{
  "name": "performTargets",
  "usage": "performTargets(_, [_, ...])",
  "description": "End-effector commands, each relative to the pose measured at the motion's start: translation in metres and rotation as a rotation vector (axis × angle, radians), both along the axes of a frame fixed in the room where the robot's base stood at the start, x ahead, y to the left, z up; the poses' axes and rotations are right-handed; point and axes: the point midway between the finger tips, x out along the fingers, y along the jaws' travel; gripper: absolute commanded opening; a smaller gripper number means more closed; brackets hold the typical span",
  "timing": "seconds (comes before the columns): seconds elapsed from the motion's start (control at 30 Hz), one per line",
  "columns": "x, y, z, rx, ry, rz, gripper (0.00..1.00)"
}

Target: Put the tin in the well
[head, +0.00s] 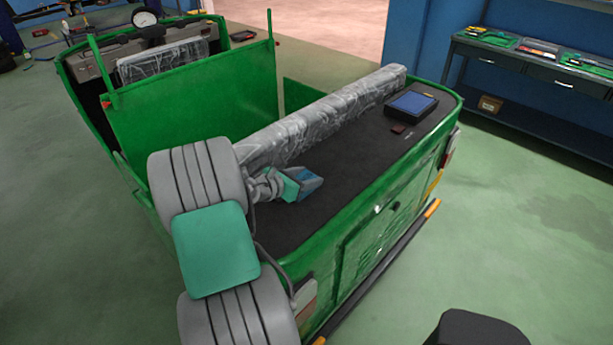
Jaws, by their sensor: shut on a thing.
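My gripper (293,187) has a teal body and is low over the dark rear deck of the green rickshaw, beside the wrapped backrest. It is shut on a small blue-grey block, which looks like the tin (311,181). I cannot tell whether the tin touches the deck. The dark rear deck (345,160) lies behind the backrest, inside a green rim, and may be the well. The space between the backrest and the green front partition (200,95) is mostly hidden.
The grey wrapped backrest (320,120) runs along the deck. A black box with a blue top (411,104) and a small dark red item (398,129) lie at the deck's far end. A workbench (535,65) with tool trays stands at the right. The deck's middle is clear.

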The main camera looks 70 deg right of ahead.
Motion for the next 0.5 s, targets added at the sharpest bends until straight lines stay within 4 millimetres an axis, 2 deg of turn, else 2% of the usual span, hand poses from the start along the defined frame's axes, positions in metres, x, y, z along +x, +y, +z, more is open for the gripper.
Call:
performTargets(0.1, [0.0001, 0.0000, -0.0033, 0.000, 0.000, 0.000, 0.08])
performTargets(0.13, [0.0001, 0.0000, -0.0032, 0.000, 0.000, 0.000, 0.54])
performTargets(0.37, [0.0001, 0.0001, -0.0029, 0.000, 0.000, 0.000, 0.73])
performTargets(0.5, [0.0001, 0.0001, -0.0029, 0.000, 0.001, 0.000, 0.74])
